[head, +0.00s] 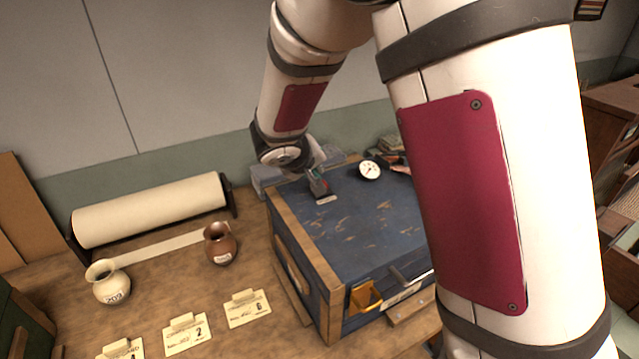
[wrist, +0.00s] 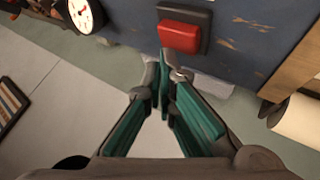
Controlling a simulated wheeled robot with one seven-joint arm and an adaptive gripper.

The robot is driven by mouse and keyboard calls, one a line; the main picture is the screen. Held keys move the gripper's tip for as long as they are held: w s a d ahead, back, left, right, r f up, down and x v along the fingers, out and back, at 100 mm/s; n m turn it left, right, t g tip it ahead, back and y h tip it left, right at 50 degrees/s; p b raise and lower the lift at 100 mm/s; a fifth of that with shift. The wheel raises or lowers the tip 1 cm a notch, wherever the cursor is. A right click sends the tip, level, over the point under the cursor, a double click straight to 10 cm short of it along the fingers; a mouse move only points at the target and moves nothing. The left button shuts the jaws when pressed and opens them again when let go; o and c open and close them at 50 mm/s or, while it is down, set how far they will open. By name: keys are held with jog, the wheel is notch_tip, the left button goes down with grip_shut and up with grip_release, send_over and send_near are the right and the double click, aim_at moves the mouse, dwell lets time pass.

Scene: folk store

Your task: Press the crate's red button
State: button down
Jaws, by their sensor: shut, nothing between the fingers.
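The blue wooden crate (head: 375,225) stands on the table, with tan corner strips and scuffed paint on its top. Its red button (wrist: 180,36) is a rectangular block on a dark base, near the top of the wrist view. My gripper (wrist: 161,72) is shut and empty, its teal-lined fingers meeting just below the button in the wrist view. I cannot tell whether the tips touch it. In the head view my gripper (head: 316,182) is over the crate's far left part, and the button is mostly hidden there.
A round white dial (head: 369,170) stands right of my gripper. A paper roll (head: 150,210), a cream jug (head: 108,283), a brown jug (head: 220,243) and several cards (head: 247,308) are left of the crate. My arm hides the crate's right side.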

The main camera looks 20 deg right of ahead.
jog(key=shift+r, duration=0.3)
jog(key=shift+r+p, duration=1.45)
jog(key=shift+r, duration=1)
jog(key=shift+s+d+r, duration=0.1)
jog(key=s+d+r+m+g+y, duration=0.1)
jog(key=s+d+r, duration=0.2)
jog(key=s+r, duration=0.35)
jog(key=s+d+r+m+g, duration=0.1)
jog(key=s+d+r, duration=0.25)
jog(key=s, duration=0.55)
jog(key=s+a+r+y, duration=0.1)
jog(key=s+a+y, duration=0.1)
jog(key=s, duration=0.8)
jog(key=s+a+r+y, duration=0.1)
jog(key=s+a, duration=0.3)
jog(key=s, duration=0.5)
jog(key=shift+s+y, duration=0.4)
jog(key=shift+y, duration=0.4)
